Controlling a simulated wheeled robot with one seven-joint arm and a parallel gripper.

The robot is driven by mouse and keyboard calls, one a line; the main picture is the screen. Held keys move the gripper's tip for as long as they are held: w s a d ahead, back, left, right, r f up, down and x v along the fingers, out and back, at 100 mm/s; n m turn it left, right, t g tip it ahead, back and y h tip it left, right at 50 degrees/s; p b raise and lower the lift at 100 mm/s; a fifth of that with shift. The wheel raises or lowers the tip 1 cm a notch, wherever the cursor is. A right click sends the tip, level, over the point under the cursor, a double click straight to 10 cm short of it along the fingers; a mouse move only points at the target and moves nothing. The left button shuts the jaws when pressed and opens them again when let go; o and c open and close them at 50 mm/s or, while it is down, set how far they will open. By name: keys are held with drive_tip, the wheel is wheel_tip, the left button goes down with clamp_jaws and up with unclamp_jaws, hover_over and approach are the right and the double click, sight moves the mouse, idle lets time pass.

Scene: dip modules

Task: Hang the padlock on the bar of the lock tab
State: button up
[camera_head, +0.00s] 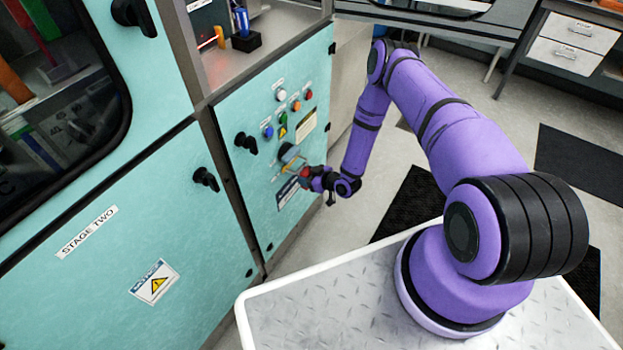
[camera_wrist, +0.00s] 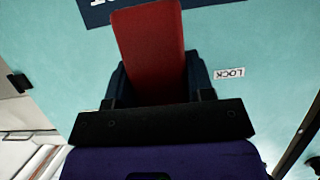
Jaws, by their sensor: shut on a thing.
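The red padlock (camera_wrist: 150,45) fills the upper middle of the wrist view, its red body standing up from between the dark fingers of my gripper (camera_wrist: 157,78). My gripper is shut on it. In the head view the padlock (camera_head: 305,173) is a small red patch at the gripper (camera_head: 311,178), close to the teal panel. The lock tab (camera_head: 288,154) seems to be the grey piece just up and left of it, with a thin yellowish bar near the padlock. The shackle is not clear in either view, and I cannot tell whether padlock and bar touch.
A LOCK label (camera_wrist: 229,73) is on the teal panel, right of the padlock. Above the tab are several coloured buttons (camera_head: 281,95) and a yellow label (camera_head: 306,125). Black handles (camera_head: 245,142) stick out to the left. Open floor (camera_head: 400,150) lies right of the panel.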

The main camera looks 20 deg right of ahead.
drive_tip(key=shift+w+a, duration=0.55)
drive_tip(key=shift+w, duration=0.2)
drive_tip(key=shift+f, duration=0.7)
drive_tip(key=o, duration=1)
drive_tip(key=shift+o, duration=0.2)
drive_tip(key=v, duration=1)
drive_tip(key=shift+s+d, duration=0.2)
drive_tip(key=shift+s, duration=0.05)
